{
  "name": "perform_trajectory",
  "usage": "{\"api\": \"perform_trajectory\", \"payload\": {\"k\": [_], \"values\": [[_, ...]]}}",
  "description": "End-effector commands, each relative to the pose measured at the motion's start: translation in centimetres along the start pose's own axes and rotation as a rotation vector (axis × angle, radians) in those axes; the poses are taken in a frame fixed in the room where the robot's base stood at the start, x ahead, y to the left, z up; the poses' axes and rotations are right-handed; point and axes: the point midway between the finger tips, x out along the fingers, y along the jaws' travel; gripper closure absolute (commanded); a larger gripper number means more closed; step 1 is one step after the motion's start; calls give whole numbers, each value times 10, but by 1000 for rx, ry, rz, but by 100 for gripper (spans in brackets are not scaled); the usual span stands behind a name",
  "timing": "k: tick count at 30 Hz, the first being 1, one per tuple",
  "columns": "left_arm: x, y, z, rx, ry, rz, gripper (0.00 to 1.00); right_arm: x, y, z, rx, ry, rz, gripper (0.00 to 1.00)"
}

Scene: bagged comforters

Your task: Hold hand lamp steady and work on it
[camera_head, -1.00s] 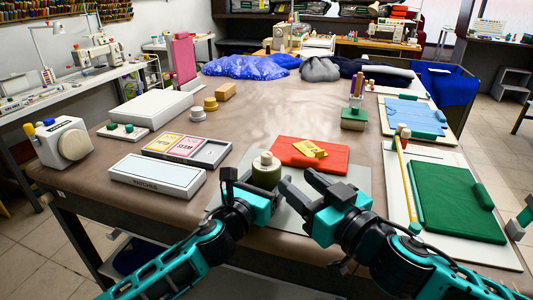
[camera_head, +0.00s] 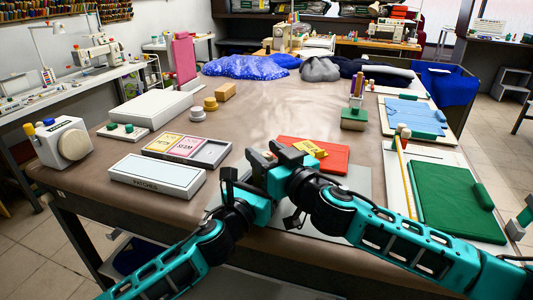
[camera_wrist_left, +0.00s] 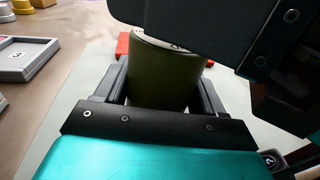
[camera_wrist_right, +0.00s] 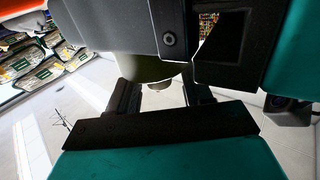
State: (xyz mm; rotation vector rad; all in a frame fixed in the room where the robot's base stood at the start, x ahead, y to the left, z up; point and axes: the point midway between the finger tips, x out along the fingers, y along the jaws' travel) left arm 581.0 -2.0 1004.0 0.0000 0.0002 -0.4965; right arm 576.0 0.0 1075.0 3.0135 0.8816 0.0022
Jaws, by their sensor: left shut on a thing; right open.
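The hand lamp appears to be the olive-green cylinder (camera_wrist_left: 165,75) with a pale top, upright between my left fingers in the left wrist view. My left gripper (camera_head: 238,180) is shut on it at the table's front. In the head view my right gripper (camera_head: 273,158) now hides the lamp. My right gripper is open, its fingers over or close beside the lamp's top. In the right wrist view an olive rounded part (camera_wrist_right: 150,72) shows beyond the fingers, partly covered by a dark link. Whether the right fingers touch the lamp is not clear.
A grey mat (camera_head: 357,181) lies under the work spot. Behind it are a red folder (camera_head: 335,165) and a yellow packet (camera_head: 310,148). A white box (camera_head: 158,178) and a card tray (camera_head: 212,153) stand left. A green pad (camera_head: 450,200) lies right. The table's middle is clear.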

Motion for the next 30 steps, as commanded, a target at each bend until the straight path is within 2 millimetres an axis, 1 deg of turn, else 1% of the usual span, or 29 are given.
{"api": "perform_trajectory", "payload": {"k": [8,23,30], "values": [[0,0,0,0,0,1,60,1,0,0,0,-1,0,51],[0,0,0,0,0,1,60,0,0,0,0,-1,0,99],[0,0,0,0,0,1,60,1,0,1,1,-4,-18,100]]}}
